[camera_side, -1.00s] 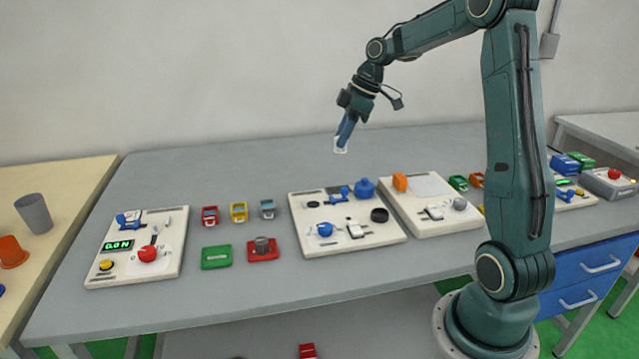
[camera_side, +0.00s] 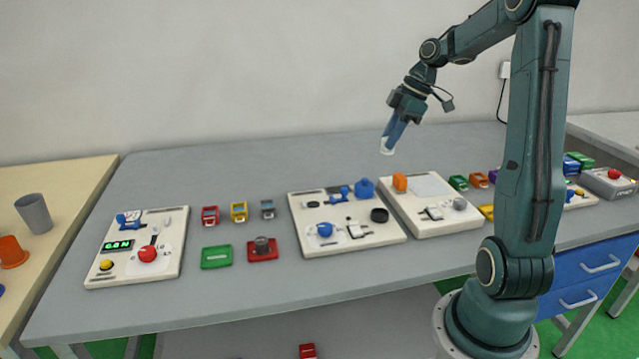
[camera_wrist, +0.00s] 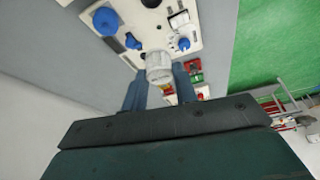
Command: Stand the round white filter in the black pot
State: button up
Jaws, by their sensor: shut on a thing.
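My gripper (camera_side: 391,141) is shut on the round white filter (camera_side: 386,150) and holds it in the air, above and behind the boards. In the wrist view the white filter (camera_wrist: 158,68) sits between the two blue fingertips (camera_wrist: 159,84), with part of it hidden by them. The black pot (camera_side: 379,215) looks like a small dark open ring on the right part of the middle board (camera_side: 346,241). The filter is well apart from it. A dark round shape (camera_wrist: 151,3) at the top edge of the wrist view may be the pot, cut off.
A blue dome (camera_side: 364,187), a blue clamp (camera_side: 345,192) and a blue knob (camera_side: 325,229) stand near the pot. A board with an orange block (camera_side: 400,181) lies to the right. Small coloured blocks and a red-knobbed board (camera_side: 136,252) lie left. The table's back is clear.

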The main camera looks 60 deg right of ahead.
notch_tip(320, 180, down, 15)
jog(key=shift+r, duration=0.15)
dwell(0.4)
jog(key=shift+f, duration=2.15)
jog(key=shift+f, duration=0.1)
jog(key=o, duration=0.9)
jog(key=shift+o, duration=0.2)
jog(key=v, duration=0.7)
jog(key=shift+r, duration=0.4)
